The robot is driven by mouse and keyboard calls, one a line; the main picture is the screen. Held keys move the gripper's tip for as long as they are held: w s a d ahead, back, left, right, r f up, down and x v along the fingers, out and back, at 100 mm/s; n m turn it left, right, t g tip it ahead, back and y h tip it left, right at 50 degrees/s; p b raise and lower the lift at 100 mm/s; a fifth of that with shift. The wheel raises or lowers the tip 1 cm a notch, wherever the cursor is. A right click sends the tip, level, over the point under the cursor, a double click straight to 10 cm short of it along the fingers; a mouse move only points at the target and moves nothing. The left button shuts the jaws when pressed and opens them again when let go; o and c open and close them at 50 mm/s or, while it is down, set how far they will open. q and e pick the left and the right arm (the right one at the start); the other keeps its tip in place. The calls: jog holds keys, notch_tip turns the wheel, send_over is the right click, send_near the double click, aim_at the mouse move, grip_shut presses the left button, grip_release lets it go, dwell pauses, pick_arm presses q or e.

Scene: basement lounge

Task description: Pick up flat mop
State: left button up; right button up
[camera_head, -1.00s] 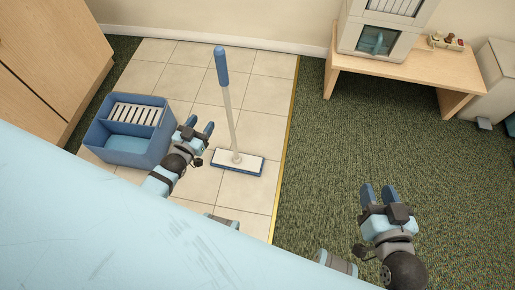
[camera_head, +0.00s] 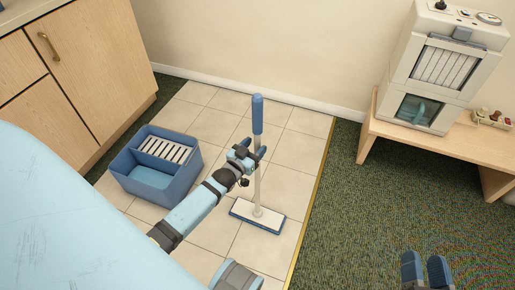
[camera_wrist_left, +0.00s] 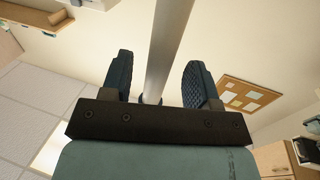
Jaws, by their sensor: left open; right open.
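The flat mop (camera_head: 257,176) stands upright on the tiles, with a blue grip at the top, a pale pole and a flat white-and-blue head (camera_head: 257,214). My left gripper (camera_head: 253,153) is at the pole just below the blue grip. In the left wrist view the pole (camera_wrist_left: 166,45) runs between the two open fingers of the left gripper (camera_wrist_left: 157,82), with gaps on both sides. My right gripper (camera_head: 427,268) is open and empty above the carpet at the lower right; only its fingers show.
A blue mop bucket (camera_head: 184,182) with a white slatted wringer stands left of the mop. Wooden cabinets (camera_head: 95,60) are at the left. A wooden bench (camera_head: 437,139) with a white appliance (camera_head: 440,75) is at the right. Green carpet (camera_head: 350,225) between is clear.

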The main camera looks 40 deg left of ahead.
pick_arm(q)
jog(key=w, duration=0.2)
jog(key=shift+w+d+f+b, duration=0.1)
jog(key=shift+w+f+b, duration=0.05)
jog(key=shift+w+b, duration=0.25)
jog(key=shift+w, duration=0.4)
pick_arm(e)
jog(key=r, duration=0.1)
jog(key=r+t+y, duration=0.1)
jog(key=shift+a+r, duration=0.3)
jog(key=shift+a, duration=0.05)
pick_arm(q)
jog(key=shift+c, duration=0.2)
grip_shut()
jog(key=shift+r, duration=0.2)
